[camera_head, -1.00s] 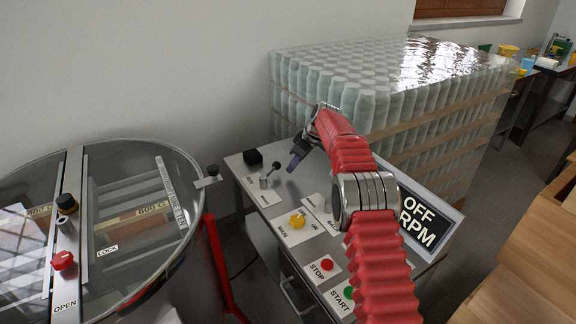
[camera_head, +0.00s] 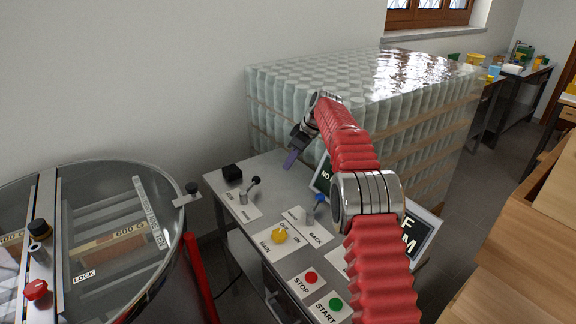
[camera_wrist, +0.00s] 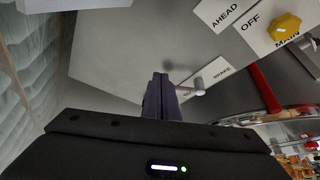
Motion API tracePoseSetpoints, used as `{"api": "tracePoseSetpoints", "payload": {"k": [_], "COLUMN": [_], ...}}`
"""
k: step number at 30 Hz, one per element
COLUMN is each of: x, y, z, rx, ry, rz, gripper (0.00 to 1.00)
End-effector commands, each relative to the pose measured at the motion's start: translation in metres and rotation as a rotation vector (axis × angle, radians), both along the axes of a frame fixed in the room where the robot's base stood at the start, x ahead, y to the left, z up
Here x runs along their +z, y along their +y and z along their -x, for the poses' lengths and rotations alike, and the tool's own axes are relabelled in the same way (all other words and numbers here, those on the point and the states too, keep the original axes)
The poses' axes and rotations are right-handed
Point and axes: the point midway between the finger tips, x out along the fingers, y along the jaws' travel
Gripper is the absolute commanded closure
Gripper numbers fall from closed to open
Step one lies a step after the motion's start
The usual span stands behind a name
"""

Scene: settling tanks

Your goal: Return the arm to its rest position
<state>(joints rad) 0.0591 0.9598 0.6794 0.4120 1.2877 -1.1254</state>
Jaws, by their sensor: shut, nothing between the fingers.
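My red bellowed arm reaches up from the bottom right in the head view. My gripper (camera_head: 291,158) hangs above the far edge of the grey control panel (camera_head: 270,184), shut and empty. In the wrist view its dark fingers (camera_wrist: 161,98) are pressed together, with the panel's bare grey surface (camera_wrist: 120,50) beyond them. The panel carries a black-knobbed lever (camera_head: 250,187), a blue-knobbed lever (camera_head: 315,208), a yellow MAIN knob (camera_head: 279,236), a red STOP button (camera_head: 310,278) and a green START button (camera_head: 336,304). My arm partly hides the display (camera_head: 418,240).
A wrapped stack of pale jars (camera_head: 350,90) stands close behind the panel and my arm. A round glass-lidded drum (camera_head: 100,240) with a red knob (camera_head: 35,290) stands at the left. Wooden boxes (camera_head: 520,250) stand at the right. Grey floor (camera_head: 470,200) shows between the stack and boxes.

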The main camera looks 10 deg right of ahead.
Motion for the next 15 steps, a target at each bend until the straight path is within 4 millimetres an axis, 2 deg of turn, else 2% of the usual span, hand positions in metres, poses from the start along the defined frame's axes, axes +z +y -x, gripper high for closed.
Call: {"api": "tracePoseSetpoints", "payload": {"k": [8,13,15], "x": [-0.0003,-0.0007,-0.0083], "y": [0.0001,-0.0018,-0.0034], "z": [-0.0003,-0.0040,-0.0034], "rx": [-0.021,-0.101,-0.144], "ry": [0.007,0.024,0.044], "rz": [-0.006,-0.019,-0.021], "gripper": [1.00,1.00,1.00]}}
